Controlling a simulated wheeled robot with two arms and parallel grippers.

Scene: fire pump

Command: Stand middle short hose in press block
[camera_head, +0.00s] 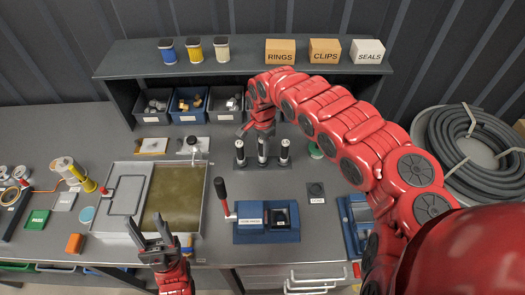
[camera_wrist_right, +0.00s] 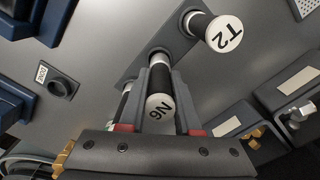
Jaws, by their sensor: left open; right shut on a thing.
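Three short black hoses with white ends stand upright in a dark rack at mid-table. The middle hose (camera_head: 262,149), marked N6 in the right wrist view (camera_wrist_right: 159,104), is between the fingers of my right gripper (camera_wrist_right: 161,78), which is shut on it. It still appears to stand in the rack. A hose marked T2 (camera_wrist_right: 215,32) is beside it; the third is mostly hidden behind a finger. The blue press block (camera_head: 266,234) with a dark opening stands nearer the front, its red-handled lever (camera_head: 222,192) upright. My left gripper (camera_head: 153,238) is open and empty at the front left.
A tray with olive liquid (camera_head: 174,200) lies left of the press block. Bins (camera_head: 188,104) and a shelf (camera_head: 245,57) stand behind the rack. A small dark square fitting (camera_head: 315,189) lies right of the press. My right arm arches over the right side.

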